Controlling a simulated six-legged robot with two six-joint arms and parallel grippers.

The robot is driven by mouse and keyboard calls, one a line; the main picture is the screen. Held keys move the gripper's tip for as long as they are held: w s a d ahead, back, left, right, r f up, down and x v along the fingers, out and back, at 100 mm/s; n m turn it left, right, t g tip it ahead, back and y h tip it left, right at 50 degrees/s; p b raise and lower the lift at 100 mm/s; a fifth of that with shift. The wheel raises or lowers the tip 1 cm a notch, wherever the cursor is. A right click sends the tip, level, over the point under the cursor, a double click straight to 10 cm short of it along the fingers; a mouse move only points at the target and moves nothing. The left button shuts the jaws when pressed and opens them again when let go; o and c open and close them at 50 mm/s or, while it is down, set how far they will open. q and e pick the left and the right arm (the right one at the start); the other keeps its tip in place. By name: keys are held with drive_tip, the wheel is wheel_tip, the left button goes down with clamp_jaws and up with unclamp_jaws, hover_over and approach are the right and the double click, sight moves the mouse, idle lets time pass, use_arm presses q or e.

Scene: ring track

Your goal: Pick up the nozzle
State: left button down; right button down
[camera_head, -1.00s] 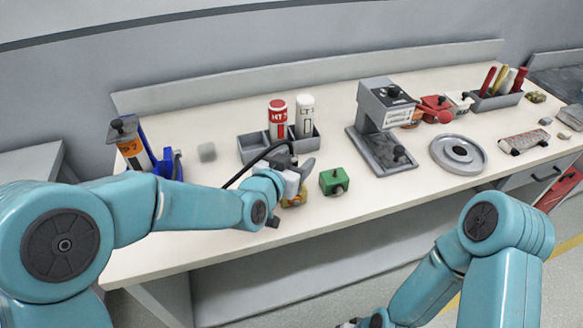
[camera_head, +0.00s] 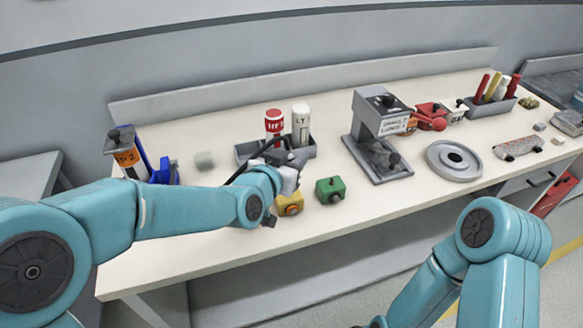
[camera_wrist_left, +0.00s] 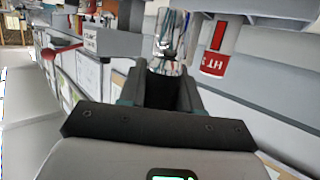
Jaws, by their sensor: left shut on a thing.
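My left gripper (camera_head: 283,155) is above the workbench, in front of the grey bottle tray. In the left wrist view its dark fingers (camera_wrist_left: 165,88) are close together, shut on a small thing. A small shiny piece (camera_wrist_left: 168,42) shows beyond the fingertips. I take the held thing to be the nozzle, but its shape is largely hidden by the fingers and wrist. A yellow block (camera_head: 290,205) with an orange round part stands on the bench just below the gripper. A green block (camera_head: 330,190) stands to its right. My right gripper is out of view.
The grey tray (camera_head: 245,150) holds a red bottle (camera_head: 274,124) and a white bottle (camera_head: 301,124) close behind the gripper. A grey press (camera_head: 378,135) and a round plate (camera_head: 454,160) stand to the right. The front bench strip is clear.

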use_arm(q)
wheel_tip(320, 180, up, 17)
drive_tip(key=p, duration=0.6)
drive_tip(key=shift+f, duration=0.2)
drive_tip(key=shift+d, duration=0.1)
